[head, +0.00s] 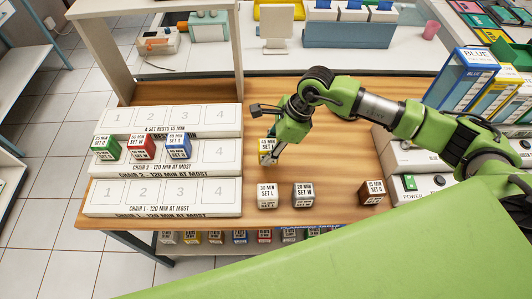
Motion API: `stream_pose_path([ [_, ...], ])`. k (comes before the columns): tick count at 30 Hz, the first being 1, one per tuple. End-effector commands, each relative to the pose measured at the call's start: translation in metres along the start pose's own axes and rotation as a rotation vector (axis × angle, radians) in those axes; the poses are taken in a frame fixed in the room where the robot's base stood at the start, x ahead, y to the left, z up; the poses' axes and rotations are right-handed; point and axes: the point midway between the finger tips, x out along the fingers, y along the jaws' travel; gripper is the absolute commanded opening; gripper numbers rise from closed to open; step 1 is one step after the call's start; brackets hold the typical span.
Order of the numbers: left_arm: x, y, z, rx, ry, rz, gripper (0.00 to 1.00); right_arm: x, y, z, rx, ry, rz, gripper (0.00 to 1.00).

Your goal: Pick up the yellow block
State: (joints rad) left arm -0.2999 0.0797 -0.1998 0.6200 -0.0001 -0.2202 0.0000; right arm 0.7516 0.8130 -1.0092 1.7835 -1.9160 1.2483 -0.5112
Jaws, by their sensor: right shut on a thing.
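The yellow block (264,158), with a white label on its front, is between the fingers of my right gripper (270,145) in the head view. The gripper is shut on it, over the wooden table just right of the white racks. I cannot tell whether the block touches the table or hangs slightly above it. My left gripper is not in view.
A white block (267,196), a grey block (303,195) and a brown block (372,193) stand near the front edge. Green (106,147), red (142,147) and blue (178,145) blocks sit on the middle rack (222,158). Binders (461,82) stand right.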

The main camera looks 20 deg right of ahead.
Motion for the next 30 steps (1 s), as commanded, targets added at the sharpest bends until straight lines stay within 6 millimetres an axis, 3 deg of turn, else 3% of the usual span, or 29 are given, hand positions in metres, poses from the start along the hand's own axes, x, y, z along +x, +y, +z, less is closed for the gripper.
stream_pose_path([
  [4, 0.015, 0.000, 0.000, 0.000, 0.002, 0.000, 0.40, -0.030, 0.025, 0.004, -0.006, -0.001, -0.006, 0.10],
  [15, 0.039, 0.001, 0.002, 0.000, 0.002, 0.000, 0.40, -0.064, 0.091, 0.000, -0.003, 0.000, -0.003, 0.10],
  [21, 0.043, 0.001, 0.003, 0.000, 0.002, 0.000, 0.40, -0.075, 0.108, 0.000, 0.000, -0.002, -0.002, 0.10],
  [30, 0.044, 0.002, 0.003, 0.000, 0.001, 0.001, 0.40, -0.078, 0.112, 0.000, 0.000, -0.002, -0.001, 0.10],
])
